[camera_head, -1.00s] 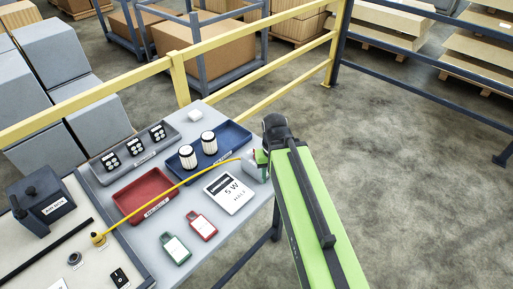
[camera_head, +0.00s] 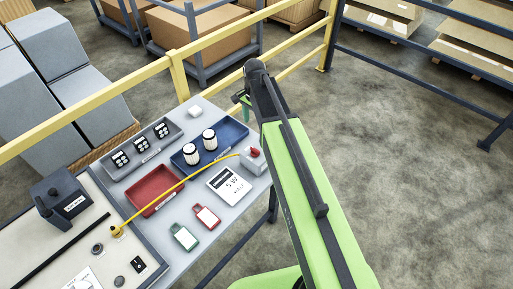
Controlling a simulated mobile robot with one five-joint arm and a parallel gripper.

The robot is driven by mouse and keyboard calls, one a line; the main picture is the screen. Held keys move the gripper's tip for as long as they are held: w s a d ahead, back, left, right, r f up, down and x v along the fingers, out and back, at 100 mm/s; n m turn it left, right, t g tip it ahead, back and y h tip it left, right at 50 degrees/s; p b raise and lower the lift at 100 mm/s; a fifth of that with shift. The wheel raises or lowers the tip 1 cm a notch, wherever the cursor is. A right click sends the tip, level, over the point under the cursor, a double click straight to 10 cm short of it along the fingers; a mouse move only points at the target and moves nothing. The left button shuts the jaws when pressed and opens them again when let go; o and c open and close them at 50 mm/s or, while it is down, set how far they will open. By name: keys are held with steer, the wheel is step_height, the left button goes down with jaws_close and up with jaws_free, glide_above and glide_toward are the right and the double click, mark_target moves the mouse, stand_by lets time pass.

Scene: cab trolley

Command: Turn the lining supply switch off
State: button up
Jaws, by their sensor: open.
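A black rocker switch (camera_head: 137,264) sits on the pale panel at the lower left; its label and position are too small to read. A grey box (camera_head: 253,162) with a red part (camera_head: 254,152) on top stands at the bench's right edge, and a yellow cable (camera_head: 180,187) runs from it to the panel. I cannot tell which of these is the lining supply switch. My gripper (camera_head: 241,99) is open, beyond the bench's far right corner near the yellow rail, apart from both. My arm partly hides it.
The bench holds a red tray (camera_head: 154,190), a blue tray (camera_head: 184,159) with two white cylinders, a grey tray (camera_head: 115,174), a white card (camera_head: 230,186) and red (camera_head: 206,217) and green (camera_head: 184,237) tags. A yellow rail (camera_head: 215,42) runs behind. Floor at right is clear.

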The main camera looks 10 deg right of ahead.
mark_target(255, 151)
step_height(255, 151, down, 16)
steer(key=b, duration=1.5)
steer(key=shift+d, duration=0.1)
steer(key=c, duration=1.4)
